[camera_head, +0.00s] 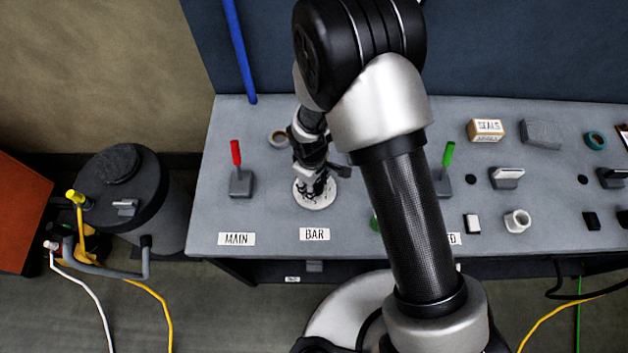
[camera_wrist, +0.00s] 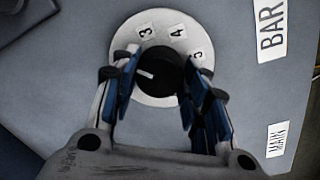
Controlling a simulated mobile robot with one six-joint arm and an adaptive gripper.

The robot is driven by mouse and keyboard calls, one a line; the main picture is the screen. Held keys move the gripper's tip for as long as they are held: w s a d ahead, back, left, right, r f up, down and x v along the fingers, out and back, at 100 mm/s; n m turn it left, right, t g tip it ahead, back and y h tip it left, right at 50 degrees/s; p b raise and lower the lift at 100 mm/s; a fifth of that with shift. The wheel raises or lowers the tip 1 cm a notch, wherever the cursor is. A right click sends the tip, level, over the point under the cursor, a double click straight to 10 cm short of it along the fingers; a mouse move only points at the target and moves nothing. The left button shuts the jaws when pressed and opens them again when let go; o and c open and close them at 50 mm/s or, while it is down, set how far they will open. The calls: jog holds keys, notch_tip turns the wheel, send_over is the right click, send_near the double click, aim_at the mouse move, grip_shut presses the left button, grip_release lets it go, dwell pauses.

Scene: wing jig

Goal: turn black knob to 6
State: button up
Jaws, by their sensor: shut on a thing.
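The black knob (camera_wrist: 160,66) sits in the middle of a round white dial (camera_wrist: 158,18) in the wrist view. The numbers 3, 4 and 5 show along the dial's upper edge. A white line on the knob points left, toward the part of the dial behind the left finger, where no number shows. My gripper (camera_wrist: 160,78) is shut on the knob, one blue-padded finger on each side. In the head view the dial (camera_head: 316,204) lies on the grey bench behind the BAR label, with my gripper (camera_head: 316,186) over it and the knob hidden.
A red-handled lever (camera_head: 236,160) stands left of the dial and a green-handled lever (camera_head: 448,156) to its right. The BAR label (camera_head: 315,234) and MAIN label (camera_head: 236,239) lie along the grey bench's (camera_head: 270,220) front. My arm covers the bench's middle.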

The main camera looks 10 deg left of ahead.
dwell(0.4)
jog(key=o, duration=1)
jog(key=shift+o, duration=0.2)
notch_tip(320, 180, up, 12)
jog(key=shift+s+a, duration=0.15)
jog(key=shift+s, duration=0.25)
